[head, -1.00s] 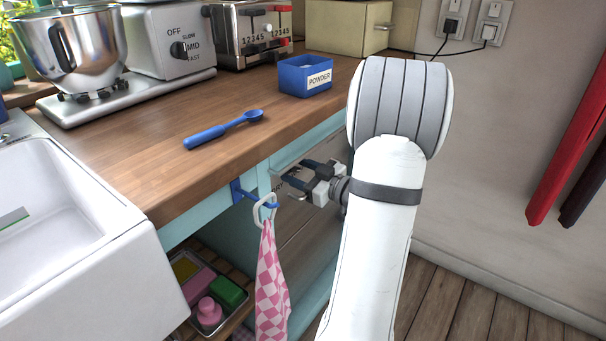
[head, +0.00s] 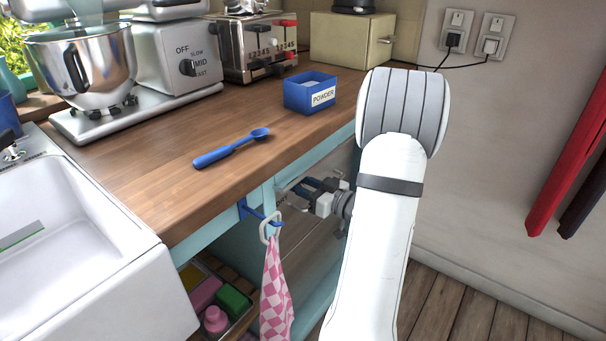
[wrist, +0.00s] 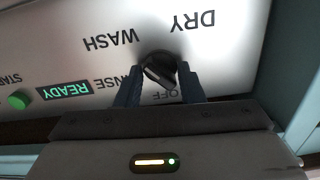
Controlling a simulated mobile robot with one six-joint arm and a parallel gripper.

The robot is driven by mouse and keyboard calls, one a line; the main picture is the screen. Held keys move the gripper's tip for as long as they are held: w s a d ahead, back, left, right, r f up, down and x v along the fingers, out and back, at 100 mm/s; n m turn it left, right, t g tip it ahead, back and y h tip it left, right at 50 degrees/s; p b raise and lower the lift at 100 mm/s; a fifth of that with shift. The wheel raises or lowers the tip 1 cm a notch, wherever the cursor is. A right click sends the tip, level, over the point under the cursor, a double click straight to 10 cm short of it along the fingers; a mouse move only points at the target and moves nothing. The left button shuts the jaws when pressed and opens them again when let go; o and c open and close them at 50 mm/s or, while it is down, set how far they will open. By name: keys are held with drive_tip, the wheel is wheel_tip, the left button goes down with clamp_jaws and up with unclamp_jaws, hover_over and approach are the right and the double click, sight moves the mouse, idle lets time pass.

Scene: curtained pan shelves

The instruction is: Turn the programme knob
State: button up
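The programme knob (wrist: 158,68) is black and sits on a pale panel in the wrist view, among the upside-down words DRY, WASH, OFF and a partly covered RINSE. Its grip slants to the lower right, its lower end near OFF. My gripper (wrist: 160,80) has one finger on each side of the knob; it looks open around it, and I cannot tell whether either finger touches. In the head view my gripper (head: 315,190) is under the counter edge at the appliance front, where the knob is hidden.
A green button (wrist: 18,100) and a lit READY display (wrist: 65,91) are on the panel. A checked pink towel (head: 275,290) hangs from a blue hook left of my gripper. The wooden counter (head: 150,150) is above, with a blue spoon (head: 230,150) and powder box (head: 311,92).

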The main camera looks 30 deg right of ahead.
drive_tip(key=o, duration=0.5)
drive_tip(key=shift+c, duration=0.2)
drive_tip(key=shift+s+d, duration=0.1)
drive_tip(key=shift+s, duration=0.05)
drive_tip(key=shift+v, duration=0.85)
drive_tip(key=v, duration=0.6)
idle(0.5)
